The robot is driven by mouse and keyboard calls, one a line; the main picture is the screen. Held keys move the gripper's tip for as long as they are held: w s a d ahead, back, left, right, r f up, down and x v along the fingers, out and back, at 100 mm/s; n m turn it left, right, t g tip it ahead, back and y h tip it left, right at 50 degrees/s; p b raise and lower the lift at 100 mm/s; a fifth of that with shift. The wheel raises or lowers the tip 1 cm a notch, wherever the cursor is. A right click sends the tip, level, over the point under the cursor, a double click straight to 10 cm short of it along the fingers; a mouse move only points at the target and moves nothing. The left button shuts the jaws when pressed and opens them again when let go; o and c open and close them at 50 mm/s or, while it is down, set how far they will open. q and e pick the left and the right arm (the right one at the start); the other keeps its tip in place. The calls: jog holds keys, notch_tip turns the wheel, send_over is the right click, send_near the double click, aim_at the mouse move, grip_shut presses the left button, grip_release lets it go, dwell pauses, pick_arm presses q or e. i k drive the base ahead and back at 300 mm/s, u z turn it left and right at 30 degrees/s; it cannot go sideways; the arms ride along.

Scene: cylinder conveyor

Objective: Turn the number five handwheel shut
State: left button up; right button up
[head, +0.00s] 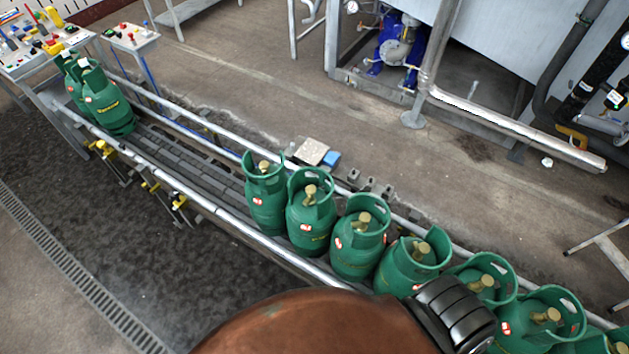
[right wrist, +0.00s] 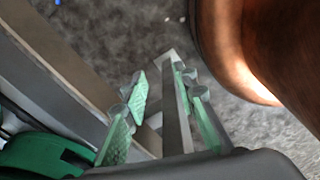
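Several green gas cylinders with collars and brass valves stand in a row on the conveyor, from a near-middle cylinder (head: 265,200) past another cylinder (head: 360,240) to the lower right (head: 540,320). I cannot make out a number or a distinct handwheel on any valve. In the right wrist view my right gripper (right wrist: 160,85) has its green-padded fingers apart. A grey metal bar (right wrist: 172,115) shows between them; I cannot tell whether they touch it. Part of a green cylinder (right wrist: 45,155) shows at lower left. My left gripper is not in view.
The conveyor's rail (head: 225,215) runs from upper left to lower right. More cylinders (head: 107,105) stand at its far left end by a control table (head: 45,65). Pipes (head: 515,127) and a blue pump (head: 395,45) are at the back. The bottom middle of the head view is blocked.

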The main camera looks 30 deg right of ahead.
aim_at(364, 218)
jog(key=z, duration=1.6)
